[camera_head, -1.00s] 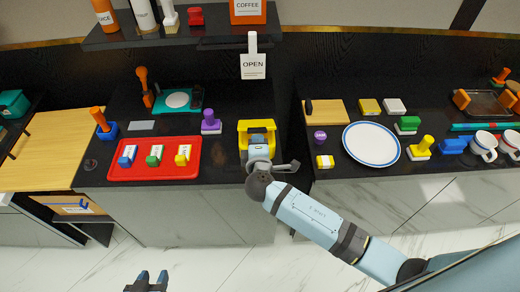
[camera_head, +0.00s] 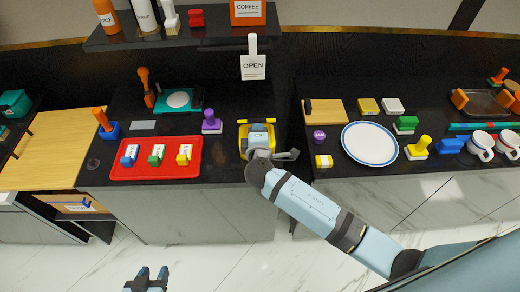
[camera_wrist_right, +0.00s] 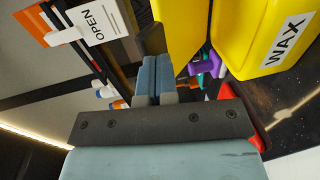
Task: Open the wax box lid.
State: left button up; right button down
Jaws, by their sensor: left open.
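The yellow wax box (camera_head: 242,148) stands on the black counter, right of the red tray, in the head view. My right gripper (camera_head: 258,130) is over it and hides much of it. In the right wrist view, the wax box (camera_wrist_right: 264,45) carries a WAX label. A separate yellow panel (camera_wrist_right: 190,28), apparently its lid, is beside it with a gap between them. My right gripper (camera_wrist_right: 155,62) has its fingers close together beside this panel; contact is unclear. My left gripper (camera_head: 147,274) is open and empty, low in front of the counter.
A red tray (camera_head: 120,173) with several small blocks lies left of the box. A purple stamp (camera_head: 211,124) stands near the box. An OPEN sign (camera_head: 253,67) is behind it. A white plate (camera_head: 370,144) lies on the right counter, past a gap.

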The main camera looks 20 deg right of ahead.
aim_at(257, 121)
jog(key=shift+w+d+r+p, duration=0.15)
jog(key=shift+w+r+p, duration=0.15)
jog(key=shift+w+r, duration=0.35)
jog(key=shift+r, duration=0.1)
jog(key=shift+w+d+r+p, duration=0.2)
jog(key=shift+w+r+p, duration=0.1)
jog(key=shift+w+r, duration=0.3)
jog(key=shift+w+d, duration=0.1)
jog(key=shift+w, duration=0.35)
jog(key=shift+r, duration=0.1)
jog(key=shift+w+d+r, duration=0.2)
jog(key=shift+w, duration=0.4)
jog(key=shift+w+d+r, duration=0.15)
jog(key=shift+w+r, duration=0.05)
jog(key=shift+w, duration=0.4)
